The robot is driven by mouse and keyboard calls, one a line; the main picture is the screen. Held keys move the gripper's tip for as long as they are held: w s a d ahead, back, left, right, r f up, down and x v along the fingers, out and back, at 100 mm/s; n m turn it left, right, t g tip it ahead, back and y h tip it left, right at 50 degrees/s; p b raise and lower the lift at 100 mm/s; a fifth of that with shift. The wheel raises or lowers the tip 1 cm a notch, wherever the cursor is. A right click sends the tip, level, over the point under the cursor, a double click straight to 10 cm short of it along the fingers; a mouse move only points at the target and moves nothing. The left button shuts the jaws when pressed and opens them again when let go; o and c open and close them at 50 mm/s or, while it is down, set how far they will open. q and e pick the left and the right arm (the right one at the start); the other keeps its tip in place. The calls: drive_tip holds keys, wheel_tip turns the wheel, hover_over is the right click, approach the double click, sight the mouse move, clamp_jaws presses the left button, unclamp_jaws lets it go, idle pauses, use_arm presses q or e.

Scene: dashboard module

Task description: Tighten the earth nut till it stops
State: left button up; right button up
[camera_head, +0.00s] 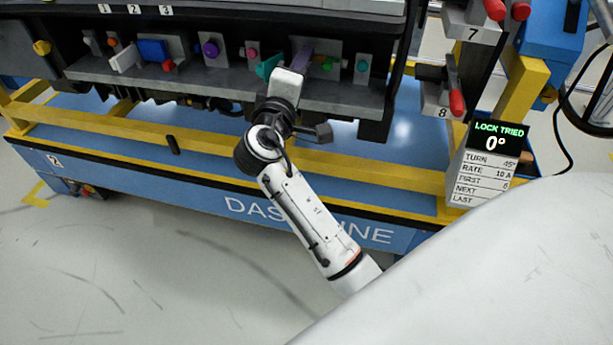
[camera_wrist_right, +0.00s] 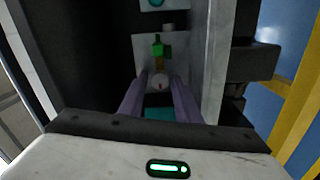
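My right gripper (camera_head: 302,60) is at the dark rack's shelf, between a teal piece and a green piece. In the right wrist view its two purple-grey fingers (camera_wrist_right: 160,82) stand on either side of a small pale round piece (camera_wrist_right: 159,84), which looks like the earth nut. I cannot tell whether the fingers touch it. A brownish part and a green block (camera_wrist_right: 157,47) lie just beyond it, before a light plate. The green block also shows in the head view (camera_head: 327,64). The nut itself is hidden in the head view. My left gripper is not in view.
A teal piece (camera_head: 267,67) is close beside the gripper, and another teal knob (camera_head: 362,65) sits to the right. Purple, pink and blue fittings line the shelf leftward. A display (camera_head: 496,136) reads "LOCK TRIED 0°".

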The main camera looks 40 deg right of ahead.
drive_tip(key=n+p, duration=0.2)
drive_tip(key=n, duration=0.1)
drive_tip(key=n+p, duration=0.6)
drive_tip(key=shift+r+n, duration=0.4)
drive_tip(key=n+p, duration=0.4)
drive_tip(key=n, duration=0.3)
drive_tip(key=shift+f+p, duration=0.15)
drive_tip(key=shift+p, duration=0.2)
drive_tip(key=n+p, duration=0.1)
drive_tip(key=n, duration=0.3)
drive_tip(key=shift+f+n+t+p, duration=0.1)
drive_tip(key=shift+n+t+p, duration=0.2)
drive_tip(key=shift+p, duration=0.1)
drive_tip(key=n+p, duration=0.1)
drive_tip(key=n, duration=0.3)
drive_tip(key=shift+y, duration=0.3)
drive_tip(key=v, duration=1)
drive_tip(key=s+a+f+m+g+y+b, duration=0.1)
drive_tip(key=s+f+m+y, duration=0.4)
drive_tip(key=f, duration=0.6)
drive_tip(key=s+a+f+m+g+y+b, duration=0.2)
drive_tip(key=s+a+f+m+g+y, duration=0.1)
drive_tip(key=s+f+m, duration=0.4)
drive_tip(key=shift+s+a+f+m+y, duration=0.25)
drive_tip(key=shift+a+f+m+y, duration=0.55)
drive_tip(key=shift+f+m, duration=1.05)
drive_tip(key=shift+d+f+n, duration=0.15)
drive_tip(key=shift+f+n, duration=0.1)
